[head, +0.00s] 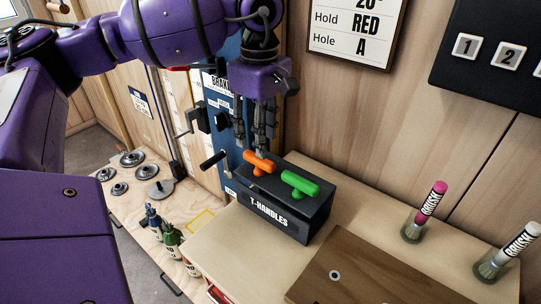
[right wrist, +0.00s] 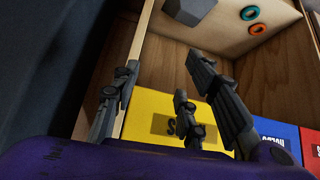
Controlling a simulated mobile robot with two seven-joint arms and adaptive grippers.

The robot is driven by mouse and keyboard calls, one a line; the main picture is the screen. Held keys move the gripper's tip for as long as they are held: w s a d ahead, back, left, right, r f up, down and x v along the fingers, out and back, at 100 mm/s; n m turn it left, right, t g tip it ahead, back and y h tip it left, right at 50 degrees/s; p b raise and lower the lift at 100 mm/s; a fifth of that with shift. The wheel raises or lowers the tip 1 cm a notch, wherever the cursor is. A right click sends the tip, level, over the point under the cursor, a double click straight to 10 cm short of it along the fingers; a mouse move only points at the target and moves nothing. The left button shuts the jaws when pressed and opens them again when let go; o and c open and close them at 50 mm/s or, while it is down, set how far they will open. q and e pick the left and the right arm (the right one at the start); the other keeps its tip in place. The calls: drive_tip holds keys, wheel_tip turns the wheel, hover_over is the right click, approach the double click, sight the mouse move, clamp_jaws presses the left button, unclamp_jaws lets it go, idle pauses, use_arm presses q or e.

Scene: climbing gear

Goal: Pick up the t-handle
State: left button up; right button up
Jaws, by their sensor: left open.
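Two T-handles stand in a black box (head: 272,221) labelled "T-HANDLES" in the head view: an orange T-handle (head: 260,162) at the left and a green T-handle (head: 300,184) at the right. My left gripper (head: 253,148) points down just above and behind the orange T-handle. Its fingers are apart and hold nothing; whether a fingertip touches the handle is not clear. My right gripper (right wrist: 163,76) shows in the right wrist view, with its fingers spread and nothing between them. No T-handle shows in that view.
A pink brush (head: 431,201) and a white brush (head: 520,242) stand in jars at the right. A brown board (head: 370,272) lies in front of the box. Pulleys (head: 132,158) and bottles (head: 172,236) are on a lower surface at left. The right wrist faces yellow, blue and red panels (right wrist: 160,125).

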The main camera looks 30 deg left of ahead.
sight(259, 160)
use_arm(q)
drive_tip(key=shift+w+f, duration=0.25)
drive_tip(key=shift+f, duration=0.3)
drive_tip(key=shift+s+a+f, duration=0.2)
drive_tip(key=shift+s+f, duration=0.6)
drive_tip(key=shift+f, duration=0.25)
drive_tip(key=f, duration=0.3)
drive_tip(key=shift+w+a+f+p, duration=0.1)
drive_tip(key=shift+w+f+p, duration=0.3)
drive_tip(key=shift+f, duration=0.15)
drive_tip(key=shift+s, duration=0.15)
clamp_jaws()
use_arm(e)
drive_tip(key=shift+s+r, duration=0.1)
drive_tip(key=shift+r, duration=0.35)
